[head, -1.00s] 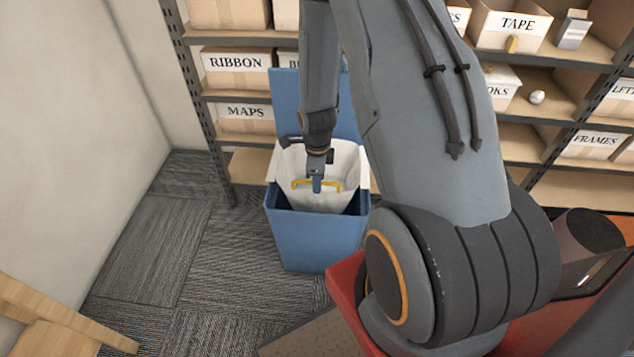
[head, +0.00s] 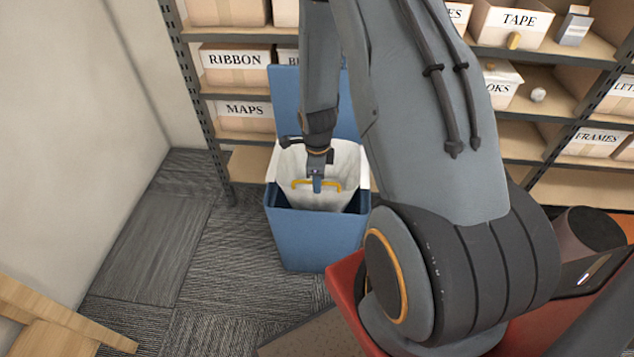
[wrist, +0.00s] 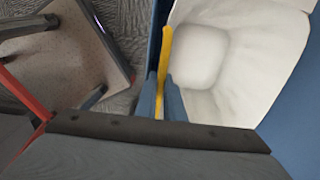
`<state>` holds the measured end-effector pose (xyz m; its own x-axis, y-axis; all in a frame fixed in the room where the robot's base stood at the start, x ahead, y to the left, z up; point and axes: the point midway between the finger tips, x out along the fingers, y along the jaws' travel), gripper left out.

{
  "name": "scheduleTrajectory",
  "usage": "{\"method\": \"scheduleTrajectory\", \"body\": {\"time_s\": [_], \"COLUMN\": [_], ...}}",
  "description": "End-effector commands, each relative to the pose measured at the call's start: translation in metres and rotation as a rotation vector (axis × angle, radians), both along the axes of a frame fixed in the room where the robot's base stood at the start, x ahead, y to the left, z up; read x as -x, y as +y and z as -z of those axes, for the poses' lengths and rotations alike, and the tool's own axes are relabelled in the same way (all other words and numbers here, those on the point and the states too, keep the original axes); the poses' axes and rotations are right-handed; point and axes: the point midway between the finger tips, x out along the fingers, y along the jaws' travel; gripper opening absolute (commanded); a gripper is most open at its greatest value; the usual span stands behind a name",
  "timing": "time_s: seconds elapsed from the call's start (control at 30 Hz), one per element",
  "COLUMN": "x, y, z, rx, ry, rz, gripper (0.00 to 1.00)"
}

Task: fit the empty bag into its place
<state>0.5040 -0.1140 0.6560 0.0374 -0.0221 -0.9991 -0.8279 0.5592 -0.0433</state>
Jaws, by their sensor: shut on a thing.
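The empty bag (head: 318,200) is white with a yellow handle (head: 329,185). It hangs inside the open blue bin (head: 316,242), with part of its white cloth at the bin's rim. The bin's lid (head: 286,94) stands up at the back. My gripper (head: 317,187) is shut on the yellow handle at the bin's mouth. In the wrist view the bag's pale inside (wrist: 235,62) lies open and empty, with the yellow handle (wrist: 165,60) along its edge beside the blue bin wall. The bag's lower part is hidden in the bin.
Shelves with labelled boxes, such as the maps box (head: 245,115), stand behind the bin. A wooden piece of furniture (head: 60,320) is at the lower left. Carpet (head: 150,245) left of the bin is clear.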

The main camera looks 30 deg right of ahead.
Motion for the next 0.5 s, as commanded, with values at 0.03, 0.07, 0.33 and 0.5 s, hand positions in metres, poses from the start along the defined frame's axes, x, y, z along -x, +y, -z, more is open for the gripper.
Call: {"method": "scheduleTrajectory", "body": {"time_s": [0.03,0.07,0.33,0.5], "x": [0.000,0.000,-0.001,-0.001], "y": [0.000,0.000,-0.001,-0.001], "z": [0.002,0.003,0.009,0.012], "rx": [0.000,0.000,0.000,0.000], "ry": [0.000,0.000,0.000,0.000], "rz": [0.000,0.000,0.000,0.000], "gripper": [0.00,0.00,0.00,0.00]}}
